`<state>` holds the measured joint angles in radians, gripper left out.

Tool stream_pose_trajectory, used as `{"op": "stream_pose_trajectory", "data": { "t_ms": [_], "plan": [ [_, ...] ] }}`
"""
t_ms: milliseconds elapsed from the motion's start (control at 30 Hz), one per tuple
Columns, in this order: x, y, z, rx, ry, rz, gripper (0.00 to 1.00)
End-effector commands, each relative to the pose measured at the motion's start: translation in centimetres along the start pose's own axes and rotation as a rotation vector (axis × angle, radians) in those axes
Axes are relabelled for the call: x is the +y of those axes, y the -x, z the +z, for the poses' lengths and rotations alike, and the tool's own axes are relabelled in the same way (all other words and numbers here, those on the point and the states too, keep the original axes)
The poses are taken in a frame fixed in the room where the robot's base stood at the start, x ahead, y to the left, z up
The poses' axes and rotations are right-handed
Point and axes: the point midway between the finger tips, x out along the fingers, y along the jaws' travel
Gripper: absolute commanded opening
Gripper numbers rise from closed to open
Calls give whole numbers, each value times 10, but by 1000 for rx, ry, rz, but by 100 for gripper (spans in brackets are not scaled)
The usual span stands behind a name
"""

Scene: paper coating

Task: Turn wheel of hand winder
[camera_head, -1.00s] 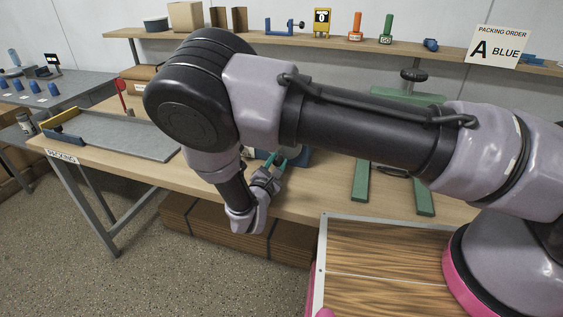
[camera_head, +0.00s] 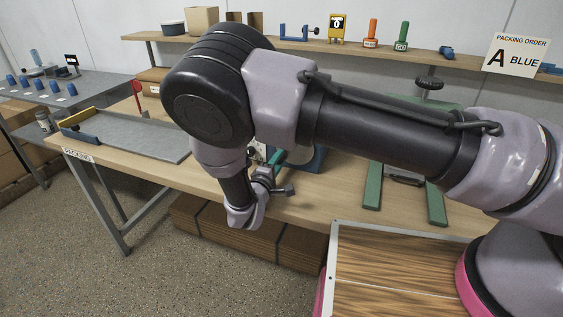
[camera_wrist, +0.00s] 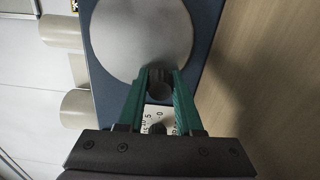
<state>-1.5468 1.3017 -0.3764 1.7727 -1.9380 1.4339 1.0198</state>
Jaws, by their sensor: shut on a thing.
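The hand winder shows in the wrist view as a dark blue body (camera_wrist: 98,75) with a round grey wheel (camera_wrist: 140,35) on its face. My gripper (camera_wrist: 158,78) has its green fingers at the wheel's lower edge, shut on a small dark handle (camera_wrist: 159,90). A white scale with numbers (camera_wrist: 158,116) shows between the fingers, partly hidden. In the head view the winder's blue body (camera_head: 313,163) stands on the bench, partly hidden by my arm. My gripper (camera_head: 277,158) is beside it, small and partly hidden there.
The wooden bench (camera_head: 330,205) holds a grey tray (camera_head: 135,137) at left and a green-framed device (camera_head: 374,185) at right. Cardboard bundles (camera_head: 262,240) lie beneath. Small tools stand on the back shelf (camera_head: 270,40). Pale cylinders (camera_wrist: 75,105) appear left of the winder in the wrist view.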

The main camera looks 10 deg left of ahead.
Motion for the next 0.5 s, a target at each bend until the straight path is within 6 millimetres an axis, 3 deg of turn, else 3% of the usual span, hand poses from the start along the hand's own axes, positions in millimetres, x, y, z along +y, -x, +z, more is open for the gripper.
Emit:
{"op": "stream_pose_trajectory", "data": {
  "t_ms": [500],
  "plan": [
    [4,1,-3,2,-112,-1,0]
  ]
}}
